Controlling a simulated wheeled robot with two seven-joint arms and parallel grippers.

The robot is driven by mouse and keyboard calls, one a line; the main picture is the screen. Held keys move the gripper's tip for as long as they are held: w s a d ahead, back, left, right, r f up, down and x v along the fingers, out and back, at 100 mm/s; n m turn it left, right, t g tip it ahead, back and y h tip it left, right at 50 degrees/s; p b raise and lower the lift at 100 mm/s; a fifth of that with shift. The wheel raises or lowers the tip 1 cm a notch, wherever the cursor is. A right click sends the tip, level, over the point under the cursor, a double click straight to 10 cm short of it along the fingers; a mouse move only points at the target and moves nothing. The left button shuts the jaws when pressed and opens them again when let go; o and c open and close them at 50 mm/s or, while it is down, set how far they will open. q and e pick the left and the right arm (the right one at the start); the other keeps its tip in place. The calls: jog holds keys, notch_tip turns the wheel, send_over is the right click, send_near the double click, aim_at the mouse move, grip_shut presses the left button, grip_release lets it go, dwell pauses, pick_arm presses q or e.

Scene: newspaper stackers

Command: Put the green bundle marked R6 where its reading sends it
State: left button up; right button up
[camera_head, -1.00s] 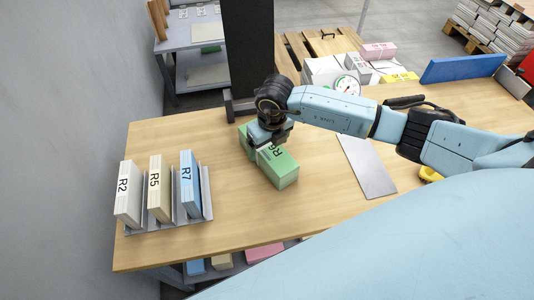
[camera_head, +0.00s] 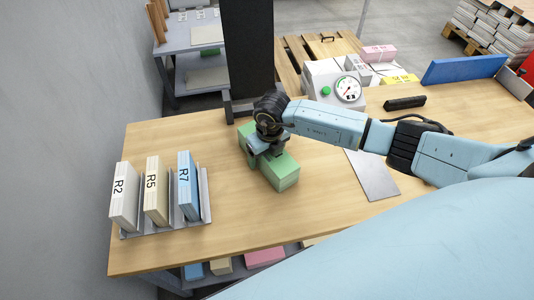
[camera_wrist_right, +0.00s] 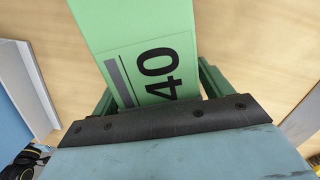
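The green bundle (camera_head: 283,172) lies on the wooden table, the lettering seen on it earlier now covered by my gripper. My right gripper (camera_head: 262,152) is down over its middle. In the right wrist view, the fingers flank the bundle (camera_wrist_right: 130,25), and a printed "40" shows on its label. I cannot tell whether the fingers press on it. A rack (camera_head: 206,195) at the left holds upright bundles: white R2 (camera_head: 123,195), cream R5 (camera_head: 156,190) and blue R7 (camera_head: 188,185). My left gripper is out of view.
A dark upright post (camera_head: 248,50) stands at the table's back edge. A grey plate (camera_head: 373,177) lies right of the bundle, and a black bar (camera_head: 405,103) and blue panel (camera_head: 463,68) are farther right. Table between rack and bundle is clear.

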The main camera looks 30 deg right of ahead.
jog(key=c, duration=1.5)
jog(key=shift+w+r, duration=0.1)
grip_shut()
